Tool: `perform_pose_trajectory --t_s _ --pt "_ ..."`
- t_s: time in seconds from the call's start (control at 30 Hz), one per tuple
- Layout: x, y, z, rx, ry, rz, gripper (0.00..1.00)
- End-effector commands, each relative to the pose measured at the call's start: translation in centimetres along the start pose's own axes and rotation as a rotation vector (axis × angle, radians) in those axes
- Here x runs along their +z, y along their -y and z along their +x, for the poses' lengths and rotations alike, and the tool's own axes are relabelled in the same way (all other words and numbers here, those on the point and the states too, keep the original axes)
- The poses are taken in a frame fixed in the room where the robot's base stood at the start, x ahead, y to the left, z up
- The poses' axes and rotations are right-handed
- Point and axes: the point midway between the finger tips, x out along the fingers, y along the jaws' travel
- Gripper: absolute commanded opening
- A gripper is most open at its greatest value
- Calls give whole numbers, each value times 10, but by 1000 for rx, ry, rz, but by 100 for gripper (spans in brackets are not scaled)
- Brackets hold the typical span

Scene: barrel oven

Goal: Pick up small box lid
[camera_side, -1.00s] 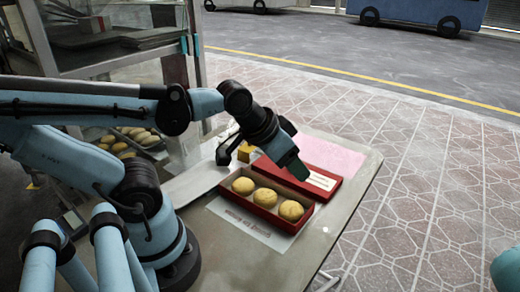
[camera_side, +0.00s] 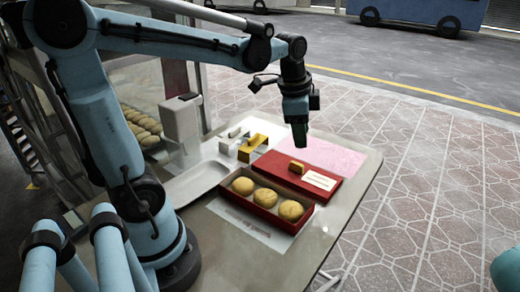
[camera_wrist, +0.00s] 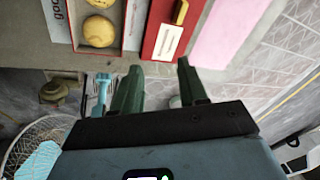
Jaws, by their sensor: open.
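The small box lid (camera_side: 277,161) is a flat red rectangle with a white label and a small yellow block like a handle on top. It lies on the table behind the open red box (camera_side: 266,212), which holds three round yellow pastries. My gripper (camera_side: 299,137) points down in the air above the lid, apart from it. In the wrist view my gripper (camera_wrist: 160,68) has its two fingers spread with nothing between them. The lid (camera_wrist: 153,36) shows beyond the fingertips, partly cut off at the top edge.
A pink sheet (camera_side: 322,156) lies behind the lid. A white tray (camera_side: 197,184), a grey upright device (camera_side: 181,122) and yellow and white items (camera_side: 252,147) stand to the left. A printed paper lies in front of the box. The table (camera_side: 345,205) is clear at its right edge.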

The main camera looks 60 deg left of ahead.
Motion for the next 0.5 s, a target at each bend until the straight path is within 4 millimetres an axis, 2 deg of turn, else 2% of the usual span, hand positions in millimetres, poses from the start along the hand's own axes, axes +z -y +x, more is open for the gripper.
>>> perform_pose_trajectory --t_s 0.03,0.2,0.33,0.5 --pt "-1 13 4 24 25 55 43" --pt "3 42 18 120 90 260 43" --pt "6 57 27 179 111 370 43" --pt "9 65 34 216 119 436 43"
